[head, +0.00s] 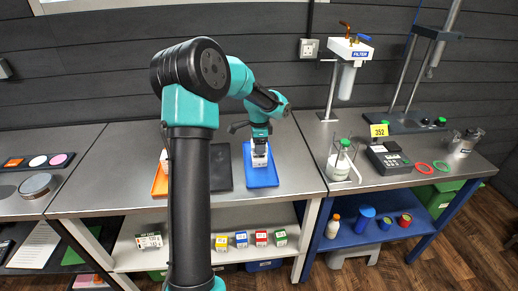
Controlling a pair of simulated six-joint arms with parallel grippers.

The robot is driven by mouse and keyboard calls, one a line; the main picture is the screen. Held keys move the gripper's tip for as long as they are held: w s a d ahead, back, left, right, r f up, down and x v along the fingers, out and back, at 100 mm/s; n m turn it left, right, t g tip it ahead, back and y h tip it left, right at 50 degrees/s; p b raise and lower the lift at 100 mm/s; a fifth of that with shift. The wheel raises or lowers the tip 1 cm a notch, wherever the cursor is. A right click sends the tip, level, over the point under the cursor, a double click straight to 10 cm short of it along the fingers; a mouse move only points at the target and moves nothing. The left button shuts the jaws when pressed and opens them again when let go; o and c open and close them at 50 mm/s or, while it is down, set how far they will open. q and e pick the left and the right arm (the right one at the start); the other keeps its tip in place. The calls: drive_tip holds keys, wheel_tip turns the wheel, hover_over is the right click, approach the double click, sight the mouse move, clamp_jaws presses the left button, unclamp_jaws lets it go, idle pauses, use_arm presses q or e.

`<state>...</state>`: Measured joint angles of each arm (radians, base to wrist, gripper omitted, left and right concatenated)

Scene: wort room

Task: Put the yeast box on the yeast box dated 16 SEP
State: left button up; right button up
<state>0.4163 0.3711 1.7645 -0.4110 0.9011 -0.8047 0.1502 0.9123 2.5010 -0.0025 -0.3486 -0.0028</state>
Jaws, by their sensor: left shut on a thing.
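My left gripper (260,143) points down above the blue tray (264,181) on the middle bench. It is shut on a small white box (259,160), taken to be the yeast box. The box is over the blue tray; I cannot tell whether it touches the tray or another box beneath it. No date is readable on any box from here. Another white item (164,158) stands at the orange tray (160,187), partly hidden by my arm. My right gripper is not in view.
A dark tray (221,168) lies left of the blue one. Small yellow (221,243), blue (241,239), red (261,238) and green (280,238) boxes stand on the lower shelf. Right are a flask (340,165), scale (388,160) and filter (347,75). The bench right of the blue tray is clear.

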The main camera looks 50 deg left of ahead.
use_arm(q)
drive_tip(key=shift+f, duration=1)
drive_tip(key=shift+f, duration=0.15)
drive_tip(key=o, duration=0.9)
drive_tip(key=shift+o, duration=0.2)
wheel_tip(320, 180, up, 12)
drive_tip(key=shift+r, duration=0.2)
